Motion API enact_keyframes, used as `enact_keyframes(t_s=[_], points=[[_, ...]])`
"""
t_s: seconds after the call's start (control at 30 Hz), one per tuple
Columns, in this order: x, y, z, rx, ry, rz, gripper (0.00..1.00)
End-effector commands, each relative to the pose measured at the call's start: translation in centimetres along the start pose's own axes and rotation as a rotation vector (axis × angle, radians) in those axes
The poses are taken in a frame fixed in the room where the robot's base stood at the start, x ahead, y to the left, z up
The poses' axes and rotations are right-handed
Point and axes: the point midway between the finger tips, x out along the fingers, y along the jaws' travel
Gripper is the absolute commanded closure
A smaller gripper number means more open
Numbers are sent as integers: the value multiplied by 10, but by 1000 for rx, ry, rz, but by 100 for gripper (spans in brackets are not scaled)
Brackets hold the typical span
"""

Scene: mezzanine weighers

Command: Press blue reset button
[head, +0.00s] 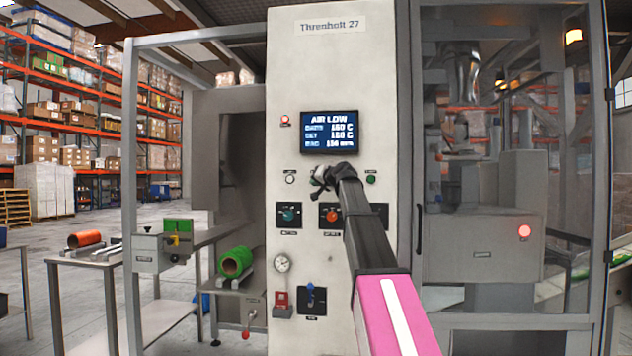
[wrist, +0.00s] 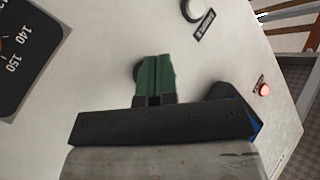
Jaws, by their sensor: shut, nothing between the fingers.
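The grey machine panel (head: 340,90) faces me with a row of small buttons under its screen (head: 330,132). The row shows a white button (head: 290,179) on the left and a green button (head: 371,179) on the right. My gripper (head: 318,180) is between them, shut and empty, close to the panel. No blue button shows clearly. In the wrist view, my green fingertips (wrist: 154,75) cover most of a dark round rim (wrist: 136,72); its colour is hidden. I cannot tell whether the fingertips touch it.
Below the row are a teal selector (head: 289,215) and an orange-red knob (head: 333,216). A red lamp (head: 285,119) is at upper left. Lower down are a gauge (head: 282,263) and a blue-handled lever (head: 311,296). A side table holds a green roll (head: 235,261).

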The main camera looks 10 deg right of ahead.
Motion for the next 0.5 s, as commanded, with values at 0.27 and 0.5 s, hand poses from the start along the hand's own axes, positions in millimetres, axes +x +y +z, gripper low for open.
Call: enact_keyframes(t_s=[0.27, 0.5], points=[[2, 1, -1, 0, 0, 0, 100], [6, 4, -5, 0, 0, 0, 100]])
